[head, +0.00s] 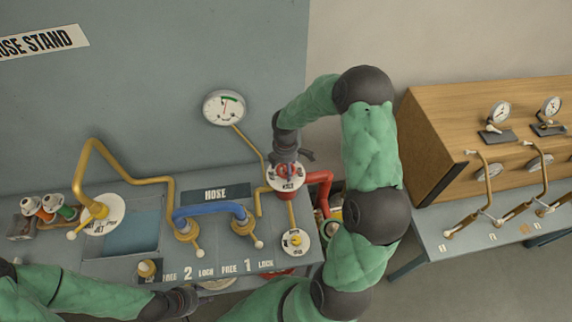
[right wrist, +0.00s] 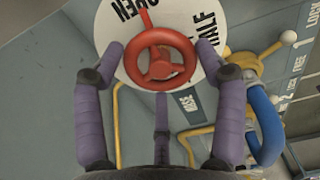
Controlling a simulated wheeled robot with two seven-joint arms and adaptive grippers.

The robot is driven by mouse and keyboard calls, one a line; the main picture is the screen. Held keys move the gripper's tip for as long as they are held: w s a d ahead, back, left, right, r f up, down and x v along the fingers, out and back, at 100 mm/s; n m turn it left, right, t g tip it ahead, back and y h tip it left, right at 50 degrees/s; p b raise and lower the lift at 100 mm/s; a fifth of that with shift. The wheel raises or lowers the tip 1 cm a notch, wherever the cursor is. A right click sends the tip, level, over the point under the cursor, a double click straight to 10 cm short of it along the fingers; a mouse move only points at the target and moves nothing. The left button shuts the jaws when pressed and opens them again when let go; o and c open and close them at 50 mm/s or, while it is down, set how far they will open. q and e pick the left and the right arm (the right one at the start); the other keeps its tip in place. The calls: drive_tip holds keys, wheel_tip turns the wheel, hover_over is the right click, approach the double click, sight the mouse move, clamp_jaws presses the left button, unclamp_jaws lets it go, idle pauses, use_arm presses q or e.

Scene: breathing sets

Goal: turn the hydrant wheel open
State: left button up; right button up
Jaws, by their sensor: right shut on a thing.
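The red hydrant wheel (right wrist: 160,69) sits in front of a round white plate (right wrist: 108,28) lettered OPEN and HALF in the right wrist view. In the head view the wheel (head: 287,171) is small and partly covered by my right gripper (head: 287,166). In the right wrist view the purple fingers of my right gripper (right wrist: 160,50) stand on both sides of the wheel, with another finger below it. It is shut on the wheel. My left gripper (head: 184,301) is low over the stand's front edge, away from the wheel; its fingers are not clear.
A red pipe (head: 322,180) runs beside the wheel. A blue hose (head: 210,209) joins two brass fittings left of it. A yellow pipe (head: 90,160) rises further left. A gauge (head: 224,108) is on the back panel. A wooden cabinet (head: 470,130) stands on a table at right.

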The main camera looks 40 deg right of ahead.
sight(284, 169)
drive_tip(key=shift+w+a+n, duration=0.1)
drive_tip(key=shift+a+n, duration=0.15)
drive_tip(key=shift+n, duration=0.25)
drive_tip(key=o, duration=1.1)
drive_tip(key=shift+a, duration=0.2)
drive_tip(key=shift+d, duration=0.2)
drive_tip(key=shift+r, duration=0.15)
wheel_tip(284, 169, up, 12)
drive_tip(key=shift+a+f, duration=0.1)
drive_tip(key=shift+f, duration=0.15)
